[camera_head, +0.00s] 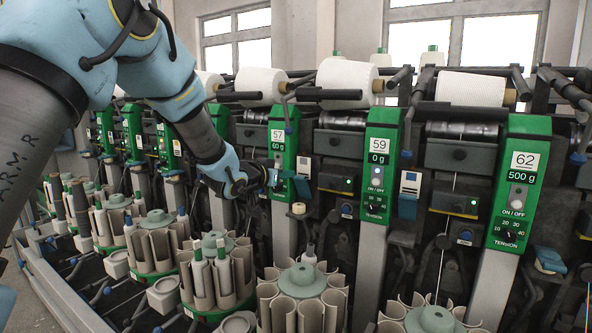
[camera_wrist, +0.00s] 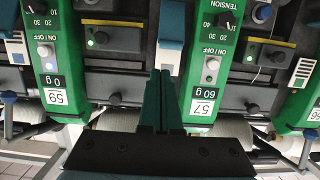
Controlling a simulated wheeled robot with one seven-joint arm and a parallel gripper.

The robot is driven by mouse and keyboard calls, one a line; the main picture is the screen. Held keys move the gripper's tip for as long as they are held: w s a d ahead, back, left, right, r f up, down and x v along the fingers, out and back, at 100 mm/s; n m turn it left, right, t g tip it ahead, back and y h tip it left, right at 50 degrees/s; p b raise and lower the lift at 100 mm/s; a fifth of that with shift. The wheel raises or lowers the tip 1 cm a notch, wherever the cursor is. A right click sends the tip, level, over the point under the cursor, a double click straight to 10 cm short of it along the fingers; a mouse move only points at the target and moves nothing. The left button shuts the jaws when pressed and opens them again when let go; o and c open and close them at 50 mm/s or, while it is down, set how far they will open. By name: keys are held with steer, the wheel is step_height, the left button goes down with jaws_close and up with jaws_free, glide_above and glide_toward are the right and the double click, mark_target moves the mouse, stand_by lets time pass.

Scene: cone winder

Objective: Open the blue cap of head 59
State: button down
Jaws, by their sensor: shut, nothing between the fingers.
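Head 59 has a green panel (camera_head: 377,160) reading 59 and 0 g; it shows upside down at the left of the wrist view (camera_wrist: 60,60). A blue cap (camera_head: 407,207) hangs under a white label just right of this panel. Another blue cap (camera_head: 300,187) is on its left, between heads 57 and 59, and shows at the top middle of the wrist view (camera_wrist: 171,20). I cannot tell for sure which cap belongs to head 59. My gripper (camera_head: 273,178) is shut and empty, in front of head 57's panel. Its fingers (camera_wrist: 161,95) point toward the middle cap.
Head 57's green panel (camera_head: 280,150) is beside my gripper, and head 62's panel (camera_head: 517,185) is at the right. White yarn cones (camera_head: 347,82) sit above. Round bobbin magazines (camera_head: 303,285) stand below, with tubes rising near the heads. Small levers stick out between the panels.

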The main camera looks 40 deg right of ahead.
mark_target(303, 179)
steer(key=p+x, duration=0.3)
steer(key=x, duration=0.5)
steer(key=shift+w+d+f+p, duration=0.1)
steer(key=shift+d+p, duration=0.1)
steer(key=shift+d, duration=0.15)
steer(key=shift+w+d+f+p, duration=0.1)
steer(key=shift+d+f+p, duration=0.1)
steer(key=shift+d, duration=0.1)
steer(key=b, duration=0.3)
steer(key=a+f+h+b, duration=0.1)
steer(key=b, duration=0.3)
steer(key=shift+s+a+f, duration=0.15)
steer(key=shift+a+f, duration=0.1)
steer(key=shift+f, duration=0.05)
steer(key=shift+s+a+f+h+b, duration=0.15)
steer(key=shift+a+h+b, duration=0.2)
steer(key=shift+b, duration=0.35)
steer(key=shift+a, duration=0.2)
